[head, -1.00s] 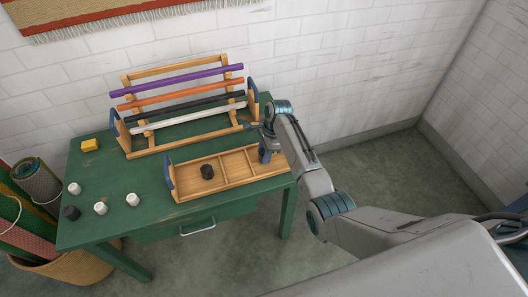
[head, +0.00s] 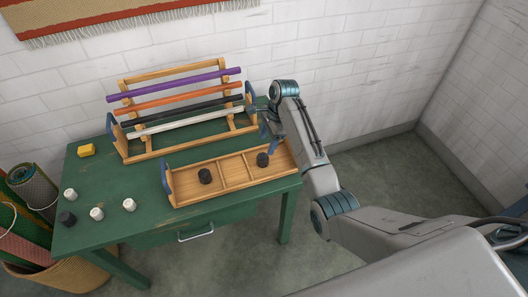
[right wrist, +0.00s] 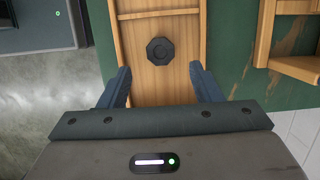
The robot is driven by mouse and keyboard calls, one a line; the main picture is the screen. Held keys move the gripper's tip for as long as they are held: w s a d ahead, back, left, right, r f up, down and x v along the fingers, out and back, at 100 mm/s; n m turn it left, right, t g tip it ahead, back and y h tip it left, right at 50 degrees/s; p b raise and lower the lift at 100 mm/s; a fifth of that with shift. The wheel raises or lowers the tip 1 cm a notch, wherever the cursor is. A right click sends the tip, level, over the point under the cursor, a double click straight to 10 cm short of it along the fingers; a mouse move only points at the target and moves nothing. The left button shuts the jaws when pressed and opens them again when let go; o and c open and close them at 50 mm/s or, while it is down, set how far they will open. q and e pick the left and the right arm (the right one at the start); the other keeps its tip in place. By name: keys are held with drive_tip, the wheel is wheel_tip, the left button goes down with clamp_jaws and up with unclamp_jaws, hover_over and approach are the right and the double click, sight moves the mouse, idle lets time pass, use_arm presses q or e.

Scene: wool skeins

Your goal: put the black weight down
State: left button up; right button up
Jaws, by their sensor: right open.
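A black weight (head: 262,160) sits in the right-end compartment of the wooden tray (head: 240,187). It also shows in the right wrist view (right wrist: 160,50), resting on the tray floor and clear of both fingers. My right gripper (head: 269,140) is open and empty, just above and behind this weight. In the right wrist view, its two fingers (right wrist: 160,70) stand wide apart. A second black weight (head: 204,176) sits in the tray's left compartment. A third dark weight (head: 67,218) is on the green table at the left. My left gripper is not in view.
A wooden rack (head: 150,155) holding purple, orange, black and white rods stands behind the tray. White weights (head: 96,213) and a yellow block (head: 86,150) are on the left of the green table (head: 150,230). The tray's middle compartment is empty.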

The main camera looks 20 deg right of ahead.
drive_tip(key=shift+v, duration=1.9)
drive_tip(key=shift+f, duration=0.1)
